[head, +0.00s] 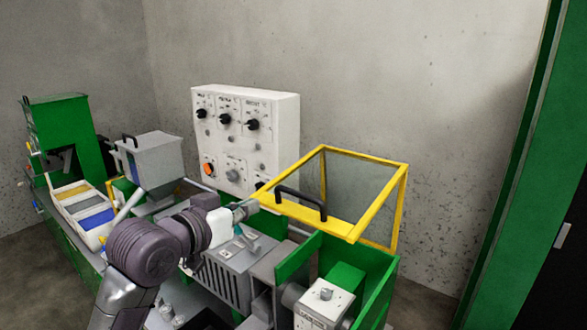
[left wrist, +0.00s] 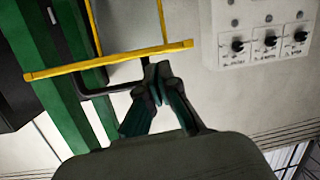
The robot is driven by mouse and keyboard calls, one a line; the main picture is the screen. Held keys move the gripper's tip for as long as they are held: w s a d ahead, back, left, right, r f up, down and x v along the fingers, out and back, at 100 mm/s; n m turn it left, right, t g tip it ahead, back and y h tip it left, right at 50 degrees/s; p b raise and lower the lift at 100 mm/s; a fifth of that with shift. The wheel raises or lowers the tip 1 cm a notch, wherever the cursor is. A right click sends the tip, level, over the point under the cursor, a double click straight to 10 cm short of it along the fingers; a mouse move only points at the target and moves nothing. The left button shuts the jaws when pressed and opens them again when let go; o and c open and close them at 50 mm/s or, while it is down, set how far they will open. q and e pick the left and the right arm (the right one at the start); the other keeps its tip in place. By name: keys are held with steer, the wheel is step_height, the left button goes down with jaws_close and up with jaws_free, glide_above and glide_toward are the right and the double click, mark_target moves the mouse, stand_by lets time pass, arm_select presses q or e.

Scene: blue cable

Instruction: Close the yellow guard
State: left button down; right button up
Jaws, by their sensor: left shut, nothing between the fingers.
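The yellow guard (head: 377,218) is a yellow frame with clear panels and a black handle (head: 303,201) on its front bar. It stands raised over the green housing (head: 379,275), with a gap below its front edge. My left gripper (head: 250,206) is shut and empty at the guard's front left corner, left of the handle. In the left wrist view, the shut fingertips (left wrist: 156,76) are just below the yellow bar of the guard (left wrist: 110,60), beside one end of the black handle (left wrist: 100,93). I cannot tell whether they touch. My right gripper is not in view.
A white control panel (head: 283,120) with black knobs stands behind my left arm. A grey box (head: 150,160), a tray of coloured bins (head: 76,191) and a green machine part (head: 62,125) are at the left. A green post (head: 515,180) rises at the right.

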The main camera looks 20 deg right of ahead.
arm_select(q)
steer(key=s+d+r+m+h, duration=0.2)
steer(key=s+r+m, duration=0.1)
steer(key=s+r, duration=0.5)
steer(key=p, duration=0.6)
glide_above(297, 192)
steer(key=d, duration=0.1)
steer(key=shift+w+g, duration=0.3)
steer(key=shift+g, duration=0.1)
steer(key=f, duration=0.1)
steer(key=a+f+p, duration=0.1)
steer(key=shift+s+f, duration=0.3)
steer(key=shift+f, duration=0.05)
steer(key=shift+s+a+f+p, duration=0.3)
steer(key=shift+a+f, duration=0.1)
steer(key=shift+f, duration=0.25)
steer(key=shift+d, duration=0.1)
